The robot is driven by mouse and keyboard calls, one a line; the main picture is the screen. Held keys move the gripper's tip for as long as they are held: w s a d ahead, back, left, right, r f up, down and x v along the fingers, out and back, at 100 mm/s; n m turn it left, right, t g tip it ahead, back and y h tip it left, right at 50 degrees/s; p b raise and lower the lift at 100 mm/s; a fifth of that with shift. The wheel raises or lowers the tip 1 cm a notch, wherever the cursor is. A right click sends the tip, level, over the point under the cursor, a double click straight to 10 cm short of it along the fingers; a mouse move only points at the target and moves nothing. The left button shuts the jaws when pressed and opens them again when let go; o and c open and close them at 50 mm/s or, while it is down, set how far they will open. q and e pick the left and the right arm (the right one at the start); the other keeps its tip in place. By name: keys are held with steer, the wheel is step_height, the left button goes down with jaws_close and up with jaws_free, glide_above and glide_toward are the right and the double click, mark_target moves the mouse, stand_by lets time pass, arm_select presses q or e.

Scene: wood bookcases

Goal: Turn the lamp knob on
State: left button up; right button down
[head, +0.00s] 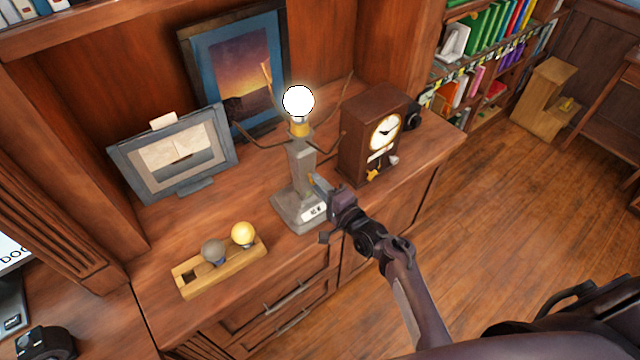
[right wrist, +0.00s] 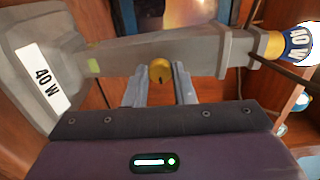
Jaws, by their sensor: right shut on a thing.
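The grey lamp (head: 302,165) stands upright on the wooden cabinet top, with a round bulb (head: 298,101) that shows bright white. Its base has a "40 W" label, also seen in the right wrist view (right wrist: 41,76). The yellow lamp knob (right wrist: 160,71) sits on the lamp's post, between the two fingers of my right gripper (right wrist: 160,84). The right gripper is shut on the knob. In the head view, my right gripper (head: 319,187) reaches the lamp from the lower right and hides the knob's details. My left gripper is not in view.
A wooden holder (head: 190,287) with a grey bulb (head: 213,251) and a yellow bulb (head: 243,234) lies left of the lamp. A framed picture (head: 150,185) and a sunset painting (head: 235,65) stand behind.

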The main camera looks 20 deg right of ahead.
stand_by(0.4)
steer(key=c, duration=1.2)
jaws_free()
steer(key=b+v, duration=0.1)
steer(key=v, duration=0.6)
steer(key=shift+s+d, duration=0.15)
steer(key=shift+s, duration=0.25)
steer(key=shift+f, duration=0.1)
